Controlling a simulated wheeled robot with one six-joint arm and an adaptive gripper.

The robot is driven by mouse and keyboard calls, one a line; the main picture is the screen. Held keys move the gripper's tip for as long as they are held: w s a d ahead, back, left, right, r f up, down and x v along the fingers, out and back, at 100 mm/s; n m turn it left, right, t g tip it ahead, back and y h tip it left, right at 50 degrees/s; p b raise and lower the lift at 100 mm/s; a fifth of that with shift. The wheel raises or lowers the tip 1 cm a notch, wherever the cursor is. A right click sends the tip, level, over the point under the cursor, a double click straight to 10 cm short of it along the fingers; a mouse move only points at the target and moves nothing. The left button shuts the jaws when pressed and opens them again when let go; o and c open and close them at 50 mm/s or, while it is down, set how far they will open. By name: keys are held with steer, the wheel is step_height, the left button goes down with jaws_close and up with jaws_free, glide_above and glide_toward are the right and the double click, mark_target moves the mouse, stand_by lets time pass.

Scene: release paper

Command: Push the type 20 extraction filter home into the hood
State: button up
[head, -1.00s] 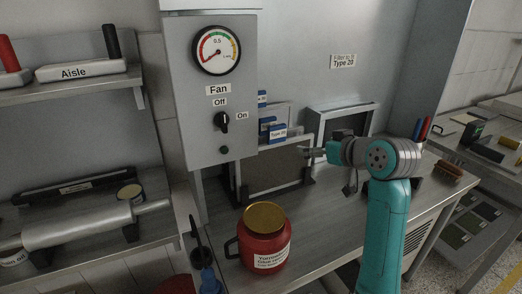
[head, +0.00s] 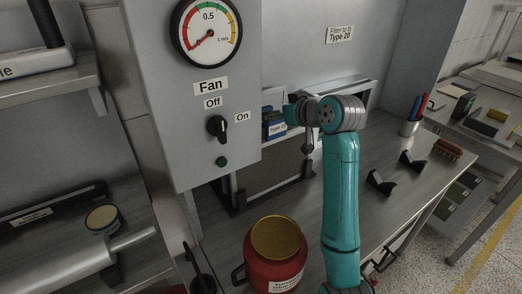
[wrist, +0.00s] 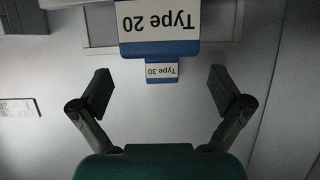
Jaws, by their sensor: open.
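In the wrist view the tab (wrist: 160,25) appears upside down at the top. My gripper (wrist: 160,88) is open and empty, its fingers wide apart; the tab lies beyond the fingertips. The hood opening (head: 350,88) is partly hidden behind my arm.
The fan box (head: 190,110) stands at the left, a red jar (head: 273,258) in front. Empty black holders (head: 380,183) and a pen cup (head: 409,127) are at the right.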

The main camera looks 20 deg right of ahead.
steer(key=x, duration=0.6)
steer(key=shift+w, duration=0.25)
steer(key=shift+a+f, duration=0.1)
steer(key=c, duration=1.9)
